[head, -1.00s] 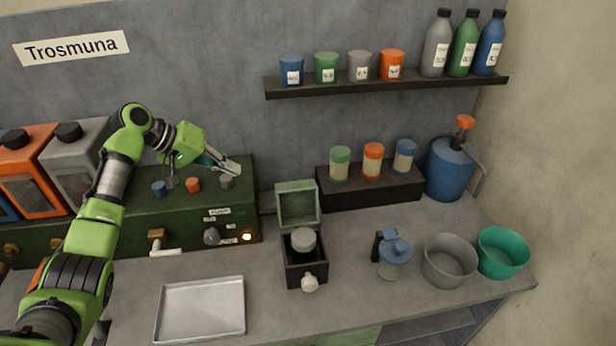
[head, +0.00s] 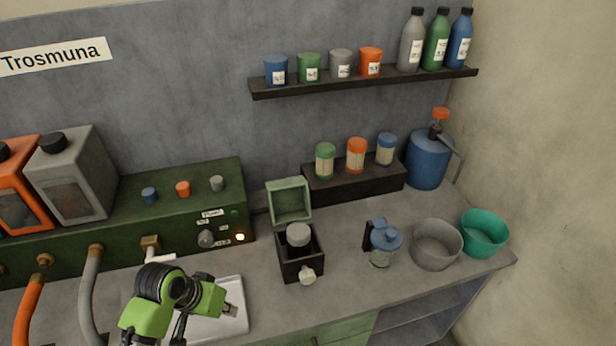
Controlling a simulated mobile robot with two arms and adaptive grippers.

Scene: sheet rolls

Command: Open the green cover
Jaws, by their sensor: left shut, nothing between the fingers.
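The green cover (head: 289,200) is a pale green, shallow square lid. It stands raised at the back of a small black box (head: 301,266), its hollow inside facing me. The box's top is uncovered, with a round grey piece (head: 298,235) in it and a pale knob (head: 307,276) at its front. My left gripper (head: 232,309) is low over the metal tray, left of and nearer than the box, apart from the cover. It is shut and empty; the arm hides part of it. My right gripper is out of view.
The metal tray (head: 236,327) lies under my left gripper. A green machine (head: 130,220) with knobs stands behind it. Right of the box are a blue-lidded jar (head: 383,245), a grey bowl (head: 436,246) and a teal bowl (head: 484,235). The counter between box and jar is clear.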

